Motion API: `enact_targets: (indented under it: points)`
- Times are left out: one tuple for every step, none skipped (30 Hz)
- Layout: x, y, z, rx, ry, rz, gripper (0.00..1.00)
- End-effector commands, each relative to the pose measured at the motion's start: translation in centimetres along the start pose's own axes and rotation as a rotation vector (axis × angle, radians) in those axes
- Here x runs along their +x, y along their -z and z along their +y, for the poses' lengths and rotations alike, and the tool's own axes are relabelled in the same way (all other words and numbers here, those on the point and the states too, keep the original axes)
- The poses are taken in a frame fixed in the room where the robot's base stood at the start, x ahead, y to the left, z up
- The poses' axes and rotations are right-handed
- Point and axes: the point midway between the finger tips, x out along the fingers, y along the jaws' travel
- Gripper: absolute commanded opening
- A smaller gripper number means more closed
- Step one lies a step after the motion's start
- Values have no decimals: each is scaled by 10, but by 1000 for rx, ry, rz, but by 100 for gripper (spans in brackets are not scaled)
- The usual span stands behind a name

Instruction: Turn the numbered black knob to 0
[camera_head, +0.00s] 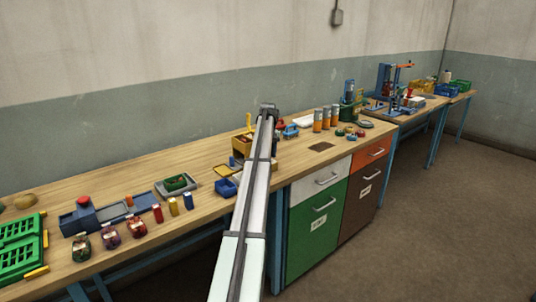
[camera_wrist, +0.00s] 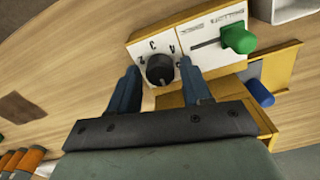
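In the wrist view, a round black knob (camera_wrist: 160,70) sits on a white panel (camera_wrist: 140,52) fixed to a yellow box. Printed digits stand around it; I read a 2, a 3 and what looks like a 4. The knob's exact setting is too small to tell. My gripper (camera_wrist: 158,72) is open, its two blue fingers standing apart on either side of the knob with a small gap at each side. In the head view my gripper (camera_head: 268,108) is over the bench by the yellow box (camera_head: 240,147), and my arm hides the knob.
Beside the knob, a green slider handle (camera_wrist: 238,38) sits on a second white panel, and a blue handle (camera_wrist: 260,92) is close by. A blue bin (camera_head: 227,188) stands near my arm. Orange cylinders (camera_head: 326,119) stand to the right. The bench in front of the drawers is mostly clear.

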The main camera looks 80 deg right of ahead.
Motion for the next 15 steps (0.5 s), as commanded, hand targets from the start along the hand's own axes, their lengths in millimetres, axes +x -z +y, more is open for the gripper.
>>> enact_targets:
  points:
    - [0,0,0,0,0,0,54]
    - [0,0,0,0,0,0,57]
    - [0,0,0,0,0,0,59]
    - [0,0,0,1,0,0,59]
    - [0,0,0,1,0,0,59]
    - [0,0,0,1,0,0,59]
    - [0,0,0,1,0,0,59]
    - [0,0,0,1,0,0,59]
    - [0,0,0,1,0,0,59]
    - [0,0,0,1,0,0,59]
    - [-1,0,0,1,0,0,59]
    - [-3,0,0,1,0,0,59]
    - [-5,0,0,1,0,1,59]
    - [-7,0,0,1,0,1,59]
    - [-11,1,0,1,-1,1,59]
